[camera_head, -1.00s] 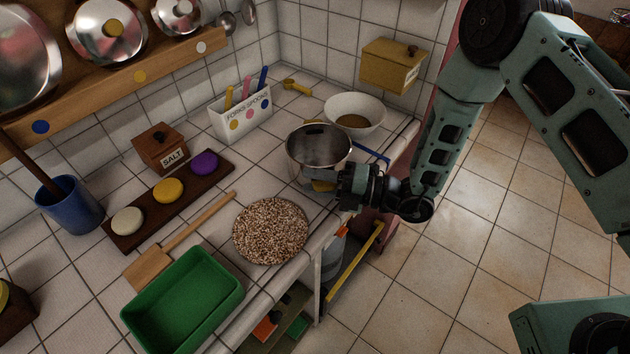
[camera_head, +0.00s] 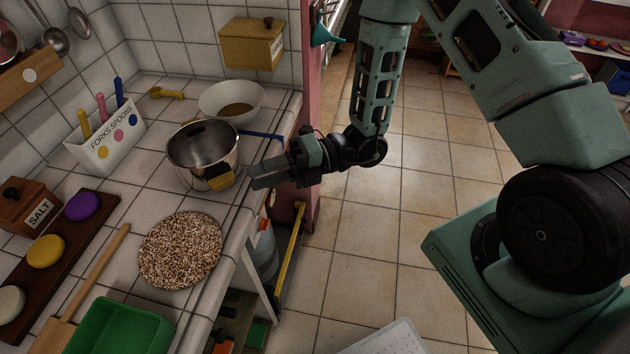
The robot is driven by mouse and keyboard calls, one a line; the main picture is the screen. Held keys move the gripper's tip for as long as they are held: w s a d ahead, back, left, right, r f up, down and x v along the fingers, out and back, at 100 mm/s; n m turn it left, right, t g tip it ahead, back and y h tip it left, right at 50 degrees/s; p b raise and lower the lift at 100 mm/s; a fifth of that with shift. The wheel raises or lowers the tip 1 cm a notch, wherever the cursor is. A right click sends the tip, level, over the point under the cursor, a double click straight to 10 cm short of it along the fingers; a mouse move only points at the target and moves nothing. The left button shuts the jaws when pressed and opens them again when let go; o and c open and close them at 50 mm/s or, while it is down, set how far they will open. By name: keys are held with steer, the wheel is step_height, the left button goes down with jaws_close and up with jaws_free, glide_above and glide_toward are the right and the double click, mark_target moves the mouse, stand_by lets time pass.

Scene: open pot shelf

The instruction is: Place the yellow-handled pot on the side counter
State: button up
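The steel pot (camera_head: 187,163) stands upright on the white tiled counter (camera_head: 215,215), beside the white bowl. Its yellow handle (camera_head: 221,179) faces the counter's front edge, toward my gripper. My gripper (camera_head: 252,176) is to the right of the pot, over the counter's edge. Its two fingers point left at the handle with a gap between them. They look open and empty, apart from the handle.
A white bowl (camera_head: 214,100) with brown contents is behind the pot, and a blue bar (camera_head: 262,136) sticks out near it. A round speckled mat (camera_head: 180,250) lies in front. A cutlery holder (camera_head: 100,150) stands left. The tiled floor (camera_head: 400,235) at right is open.

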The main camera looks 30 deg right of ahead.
steer(key=s+a+r+n+g+h, duration=0.1)
steer(key=s+r+n+g+h, duration=0.35)
steer(key=s+n, duration=0.4)
steer(key=s+a+r+n+g+h, duration=0.1)
steer(key=s+r+n+g+h, duration=0.35)
steer(key=n, duration=0.65)
steer(key=s+d+r+n+t+h, duration=0.2)
steer(key=d+n+t+h, duration=0.1)
steer(key=n, duration=0.8)
steer(key=s+d+r+n+t+h, duration=0.1)
steer(key=n+t+h, duration=0.4)
steer(key=n, duration=0.7)
steer(key=shift+s+d+r, duration=0.4)
steer(key=shift+s+d, duration=0.05)
steer(key=shift+d, duration=0.7)
